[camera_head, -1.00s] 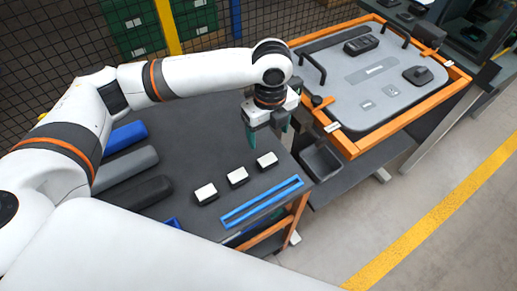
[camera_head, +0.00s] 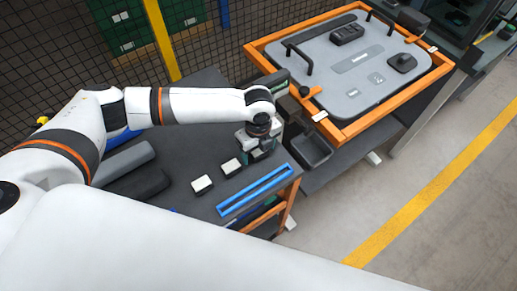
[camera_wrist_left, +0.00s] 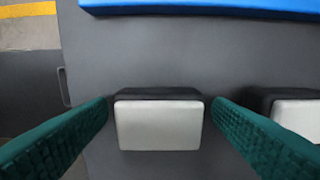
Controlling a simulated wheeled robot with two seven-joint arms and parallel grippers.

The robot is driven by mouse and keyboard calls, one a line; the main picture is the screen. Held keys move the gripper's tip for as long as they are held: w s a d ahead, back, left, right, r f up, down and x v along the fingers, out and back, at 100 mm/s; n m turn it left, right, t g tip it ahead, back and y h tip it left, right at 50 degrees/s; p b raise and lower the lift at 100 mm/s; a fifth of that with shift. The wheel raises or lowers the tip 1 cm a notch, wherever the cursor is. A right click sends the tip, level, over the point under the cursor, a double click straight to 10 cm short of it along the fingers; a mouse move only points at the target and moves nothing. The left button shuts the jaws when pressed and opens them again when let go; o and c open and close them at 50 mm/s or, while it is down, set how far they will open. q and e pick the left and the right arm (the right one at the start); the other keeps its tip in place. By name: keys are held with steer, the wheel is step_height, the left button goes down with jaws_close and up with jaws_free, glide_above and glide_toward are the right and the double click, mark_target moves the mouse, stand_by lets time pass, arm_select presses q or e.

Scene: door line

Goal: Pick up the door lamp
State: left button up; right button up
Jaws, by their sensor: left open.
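Three small door lamps, black with white tops, stand in a row on the dark grey table. Two show clearly in the head view, the left lamp (camera_head: 202,184) and the middle lamp (camera_head: 232,167). The right one is mostly hidden under my left gripper (camera_head: 259,151). In the left wrist view this lamp (camera_wrist_left: 158,124) lies between the two green fingers of my open left gripper (camera_wrist_left: 160,104), with a gap on each side. Part of another lamp (camera_wrist_left: 297,116) shows at the right edge there. My right gripper is not in view.
A blue slotted strip (camera_head: 254,192) lies along the table's front edge. Grey and black rolls (camera_head: 128,160) lie at the left. A black bin (camera_head: 311,150) stands right of the table, below an orange frame (camera_head: 362,130) holding a grey door panel (camera_head: 352,95).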

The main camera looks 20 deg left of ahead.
arm_select(q)
steer(key=c, duration=1)
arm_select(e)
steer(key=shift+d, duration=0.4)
